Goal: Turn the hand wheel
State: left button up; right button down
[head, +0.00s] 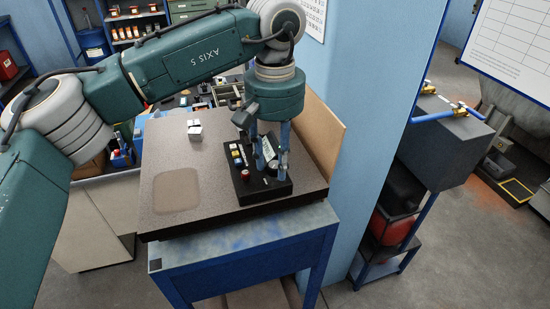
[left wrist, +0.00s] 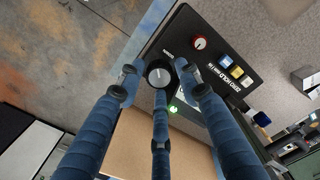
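A black control box (head: 262,190) sits on the speckled bench top. In the left wrist view the box (left wrist: 195,22) carries a round black hand wheel (left wrist: 160,74) with a pale grey face. My left gripper (head: 269,172) points down over the right part of the box. In the left wrist view its three blue fingers (left wrist: 157,78) are spread around the wheel, with gaps visible at the side fingertips. Whether the middle finger touches it, I cannot tell. In the head view the fingers largely hide the wheel. My right gripper is in neither view.
The box also has a red knob (left wrist: 200,43), several coloured buttons (left wrist: 237,72) and a lit green lamp (left wrist: 173,109). The front left is clear.

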aim_at(275, 164)
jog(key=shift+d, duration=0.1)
pick_arm(q)
notch_tip(275, 164, up, 12)
dwell(0.5)
